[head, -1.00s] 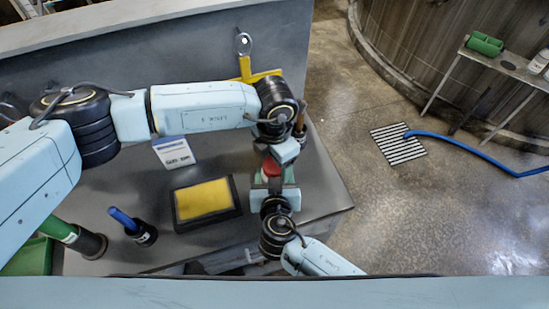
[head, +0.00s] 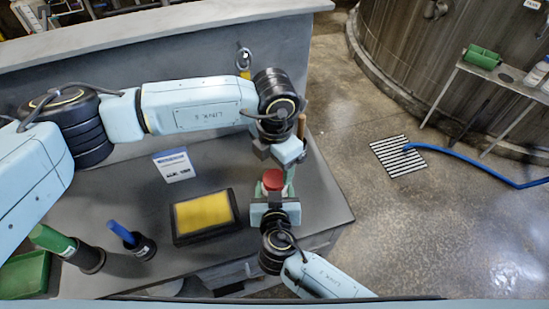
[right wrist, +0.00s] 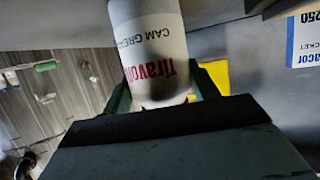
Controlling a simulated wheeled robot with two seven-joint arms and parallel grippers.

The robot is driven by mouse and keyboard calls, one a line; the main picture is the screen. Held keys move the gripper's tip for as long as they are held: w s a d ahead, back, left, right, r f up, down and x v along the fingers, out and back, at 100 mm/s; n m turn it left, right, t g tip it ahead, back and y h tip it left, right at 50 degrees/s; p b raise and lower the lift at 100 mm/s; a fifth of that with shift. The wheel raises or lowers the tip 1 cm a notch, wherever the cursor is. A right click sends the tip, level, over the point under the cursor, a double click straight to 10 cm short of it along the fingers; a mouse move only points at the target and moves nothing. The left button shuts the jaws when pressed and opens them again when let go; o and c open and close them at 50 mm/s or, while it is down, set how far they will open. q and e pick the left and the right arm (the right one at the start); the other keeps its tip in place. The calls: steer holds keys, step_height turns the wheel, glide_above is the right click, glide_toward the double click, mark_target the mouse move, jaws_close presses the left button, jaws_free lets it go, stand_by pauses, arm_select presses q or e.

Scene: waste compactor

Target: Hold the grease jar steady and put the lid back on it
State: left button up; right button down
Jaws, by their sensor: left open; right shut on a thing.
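The grease jar (right wrist: 152,50) is a white cylinder with red and dark lettering, upside down in the right wrist view. My right gripper (head: 273,197) is shut on it near the bench's right end. The red lid (head: 273,180) shows at the top of the held jar in the head view; whether it is fully seated I cannot tell. Most of the jar is hidden in the head view.
A black tray with a yellow pad (head: 236,208) lies left of the jar. A white card (head: 175,166) stands behind it. A blue-handled tool in a black cup (head: 142,246) and a green-topped cylinder (head: 88,257) stand further left. The bench (head: 325,205) ends just right of the jar.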

mark_target(274, 178)
arm_select(q)
steer(key=n, duration=0.3)
steer(key=r+n, duration=0.1)
steer(key=shift+s+d+n, duration=0.15)
steer(key=shift+d+n, duration=0.15)
steer(key=shift+n, duration=0.1)
steer(key=n, duration=0.3)
steer(key=shift+r+n, duration=0.3)
steer(key=shift+n, duration=0.1)
steer(key=n, duration=0.2)
steer(key=r+n, duration=0.1)
steer(key=n, duration=0.2)
steer(key=shift+a+n, duration=0.1)
steer(key=shift+n, duration=0.2)
steer(key=n, duration=0.4)
steer(key=shift+a+r, duration=0.25)
steer(key=shift+f, duration=0.1)
steer(key=shift+f, duration=3.9)
steer(key=shift+c, duration=0.5)
